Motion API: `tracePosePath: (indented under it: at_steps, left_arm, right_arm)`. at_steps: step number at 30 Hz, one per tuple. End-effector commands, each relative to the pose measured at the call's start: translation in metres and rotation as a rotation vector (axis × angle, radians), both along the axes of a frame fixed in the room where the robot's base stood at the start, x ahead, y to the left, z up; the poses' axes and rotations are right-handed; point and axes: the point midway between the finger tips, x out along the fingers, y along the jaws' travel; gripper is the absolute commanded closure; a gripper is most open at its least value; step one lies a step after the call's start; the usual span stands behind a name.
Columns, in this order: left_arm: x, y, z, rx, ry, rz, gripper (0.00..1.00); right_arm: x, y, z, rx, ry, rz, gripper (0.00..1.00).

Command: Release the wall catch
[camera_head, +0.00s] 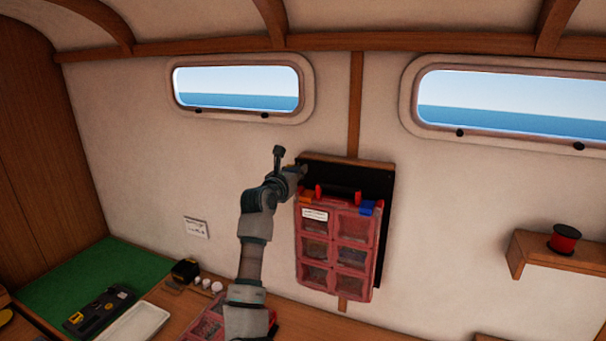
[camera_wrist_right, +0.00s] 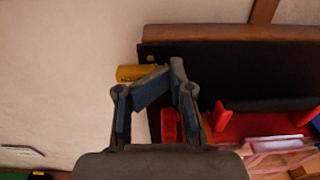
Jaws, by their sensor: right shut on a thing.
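A black wall board (camera_head: 381,184) with a wooden top edge holds a clear-fronted red organizer case (camera_head: 335,245). The yellow wall catch (camera_wrist_right: 131,73) is at the board's upper left corner in the wrist view. My right gripper (camera_head: 299,170) is at that corner, above the case's left side. In the wrist view my right gripper (camera_wrist_right: 165,80) is shut on the yellow catch, whose left end sticks out past the fingers. A red latch piece (camera_wrist_right: 170,125) shows just below the fingers. My left gripper is out of view.
A wooden shelf (camera_head: 530,256) with a red spool (camera_head: 565,239) juts from the wall at right. Below left are a green mat (camera_head: 70,270), a black tool (camera_head: 98,309) and a white tray (camera_head: 135,322). The wall around the board is mostly clear.

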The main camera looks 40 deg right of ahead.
Motion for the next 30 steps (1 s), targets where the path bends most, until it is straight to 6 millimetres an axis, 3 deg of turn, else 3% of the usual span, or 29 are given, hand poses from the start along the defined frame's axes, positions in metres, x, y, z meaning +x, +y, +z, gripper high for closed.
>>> tracePosePath:
  at_steps: [1, 17, 18, 25, 30]
  left_arm:
    - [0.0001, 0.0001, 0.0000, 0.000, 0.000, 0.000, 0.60]
    - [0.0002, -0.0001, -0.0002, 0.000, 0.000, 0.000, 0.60]
    - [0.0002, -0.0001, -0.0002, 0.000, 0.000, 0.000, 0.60]
    - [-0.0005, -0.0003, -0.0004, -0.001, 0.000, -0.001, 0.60]
    - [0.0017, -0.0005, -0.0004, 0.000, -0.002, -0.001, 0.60]
  right_arm:
    - [0.0081, 0.0109, 0.0051, -0.009, -0.015, 0.028, 1.00]
    - [0.0070, 0.0125, 0.0083, 0.000, -0.039, 0.028, 1.00]
    - [0.0069, 0.0125, 0.0084, 0.000, -0.039, 0.028, 0.74]
    - [0.0044, 0.0117, 0.0074, 0.002, -0.037, 0.025, 0.16]
    - [0.0017, 0.0084, 0.0065, 0.005, -0.037, 0.021, 0.16]
